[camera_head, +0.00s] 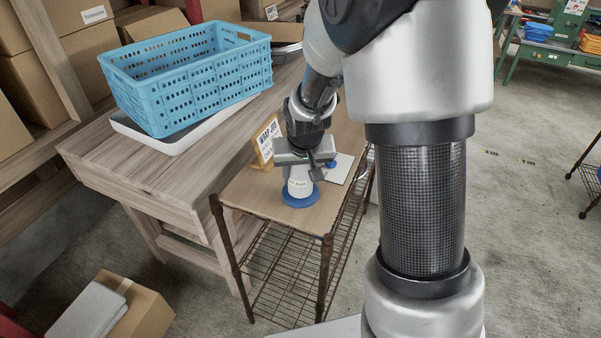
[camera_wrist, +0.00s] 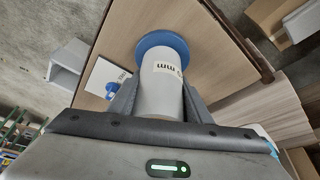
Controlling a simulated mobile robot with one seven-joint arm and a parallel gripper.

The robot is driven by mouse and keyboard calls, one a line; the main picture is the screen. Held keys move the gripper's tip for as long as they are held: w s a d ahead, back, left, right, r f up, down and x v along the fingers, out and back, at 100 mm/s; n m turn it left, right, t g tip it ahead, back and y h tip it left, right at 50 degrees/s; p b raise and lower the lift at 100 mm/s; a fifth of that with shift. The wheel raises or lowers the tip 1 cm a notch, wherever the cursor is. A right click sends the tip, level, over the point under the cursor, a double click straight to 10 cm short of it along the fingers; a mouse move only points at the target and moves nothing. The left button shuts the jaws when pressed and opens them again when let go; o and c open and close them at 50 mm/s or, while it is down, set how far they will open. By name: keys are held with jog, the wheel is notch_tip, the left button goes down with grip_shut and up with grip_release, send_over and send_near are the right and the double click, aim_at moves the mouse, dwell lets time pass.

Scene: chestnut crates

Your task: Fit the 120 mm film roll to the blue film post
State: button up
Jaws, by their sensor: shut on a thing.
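A white film roll (camera_head: 299,183) stands upright over a round blue base (camera_head: 300,199) on the small wooden-topped cart. In the wrist view the roll (camera_wrist: 161,92) carries a label ending in "mm"; the rest of the number is not readable. The blue disc (camera_wrist: 161,43) shows around its far end, so any post inside the roll is hidden. I cannot tell whether the roll's lower end touches the disc. My gripper (camera_head: 300,163) is shut on the roll's upper part, one finger on each side. A second small blue piece (camera_wrist: 111,91) stands on a white card beside it.
A "WRAP JOB" sign (camera_head: 268,141) stands close behind my gripper. The cart top (camera_head: 245,190) is bare at the front left. A wooden table (camera_head: 110,170) holds a blue crate (camera_head: 190,85) in a white tray. A cardboard box (camera_head: 140,310) sits low at the left.

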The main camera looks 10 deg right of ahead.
jog(key=shift+f+b, duration=0.3)
jog(key=shift+f, duration=0.05)
jog(key=o, duration=1.3)
jog(key=p+v, duration=0.2)
jog(key=v, duration=1.5)
jog(key=shift+r, duration=0.3)
jog(key=s+r+p, duration=0.3)
jog(key=s+r, duration=0.3)
jog(key=s, duration=0.3)
jog(key=s+r+n+t+p, duration=0.1)
jog(key=s+r+p, duration=0.3)
jog(key=s+r, duration=0.3)
jog(key=shift+s+d, duration=0.3)
jog(key=shift+s, duration=0.8)
